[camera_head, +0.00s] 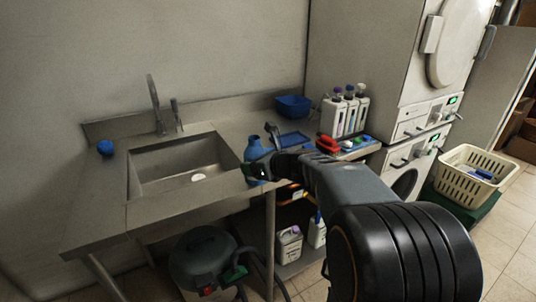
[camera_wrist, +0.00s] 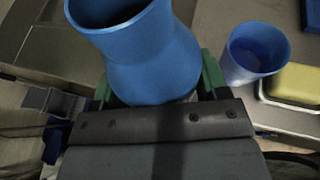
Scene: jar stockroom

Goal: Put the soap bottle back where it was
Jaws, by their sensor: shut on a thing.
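A blue bottle-shaped vessel (camera_head: 254,149) with a flared, open top is in my gripper (camera_head: 262,168), at the counter's front edge just right of the sink. In the wrist view the blue vessel (camera_wrist: 150,52) stands between the green fingers of my gripper (camera_wrist: 158,82), which are shut on it. Its lower part is hidden by the gripper, so I cannot tell whether it touches the counter. It carries no readable label; I cannot confirm it is the soap bottle. Several white bottles with coloured caps (camera_head: 344,112) stand at the counter's right end.
The wrist view shows a blue cup (camera_wrist: 238,72) and yellow sponge (camera_wrist: 295,84) close right. Counter left of the sink is mostly clear.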

